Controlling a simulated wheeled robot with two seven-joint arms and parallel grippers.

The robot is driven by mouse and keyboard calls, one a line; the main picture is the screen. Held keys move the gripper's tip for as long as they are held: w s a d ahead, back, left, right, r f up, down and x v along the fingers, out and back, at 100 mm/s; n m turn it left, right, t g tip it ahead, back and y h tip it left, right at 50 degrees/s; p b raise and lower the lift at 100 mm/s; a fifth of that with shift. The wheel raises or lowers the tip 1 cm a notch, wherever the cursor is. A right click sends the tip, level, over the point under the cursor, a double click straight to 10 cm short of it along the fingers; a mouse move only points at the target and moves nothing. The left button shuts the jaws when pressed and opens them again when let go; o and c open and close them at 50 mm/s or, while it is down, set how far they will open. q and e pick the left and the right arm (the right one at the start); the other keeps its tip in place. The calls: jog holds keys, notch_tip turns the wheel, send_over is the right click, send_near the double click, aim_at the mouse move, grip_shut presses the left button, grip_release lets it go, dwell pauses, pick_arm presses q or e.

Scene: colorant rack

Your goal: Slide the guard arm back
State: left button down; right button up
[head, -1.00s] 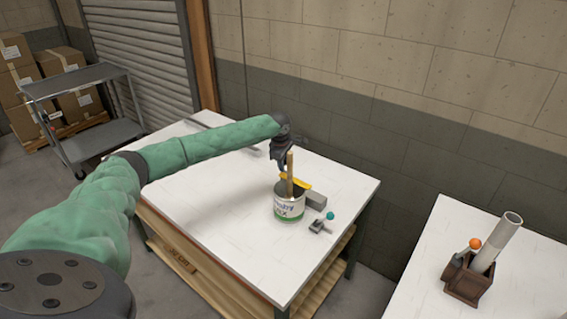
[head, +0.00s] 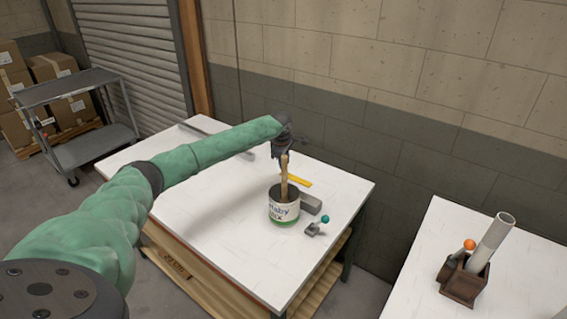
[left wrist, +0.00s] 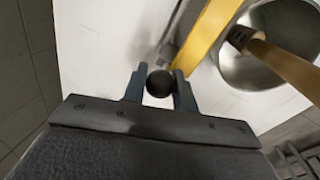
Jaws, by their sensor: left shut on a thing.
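The yellow guard arm (head: 296,180) lies just behind the paint can (head: 284,212) in the head view. In the left wrist view the yellow bar (left wrist: 207,35) runs diagonally beside the can's open mouth (left wrist: 245,68). My left gripper (head: 281,156) is behind the can and its stick. In the left wrist view my left gripper (left wrist: 159,86) is shut on a round black knob (left wrist: 159,83) beside the bar's near end. How the knob joins the bar is not clear. My right gripper is not in view.
A wooden stick (head: 284,175) stands up out of the can. A grey block (head: 311,203) and a small teal-knobbed lever (head: 318,226) are right of the can. The white table (head: 230,230) is clear at front left. A second table at right holds a brown box (head: 463,283).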

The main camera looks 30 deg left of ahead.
pick_arm(q)
jog(key=c, duration=1.1)
grip_release()
jog(key=shift+c, duration=0.2)
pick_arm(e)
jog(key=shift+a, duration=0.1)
pick_arm(q)
jog(key=shift+s+r+b, duration=0.1)
jog(key=shift+r+b, duration=0.25)
jog(key=shift+r, duration=0.15)
jog(key=r, duration=0.1)
jog(key=r+b, duration=0.1)
jog(key=r, duration=0.1)
jog(key=s+r+b, duration=0.1)
jog(key=r, duration=0.1)
jog(key=shift+r, duration=0.25)
jog(key=shift+s+r, duration=0.15)
jog(key=shift+r, duration=0.45)
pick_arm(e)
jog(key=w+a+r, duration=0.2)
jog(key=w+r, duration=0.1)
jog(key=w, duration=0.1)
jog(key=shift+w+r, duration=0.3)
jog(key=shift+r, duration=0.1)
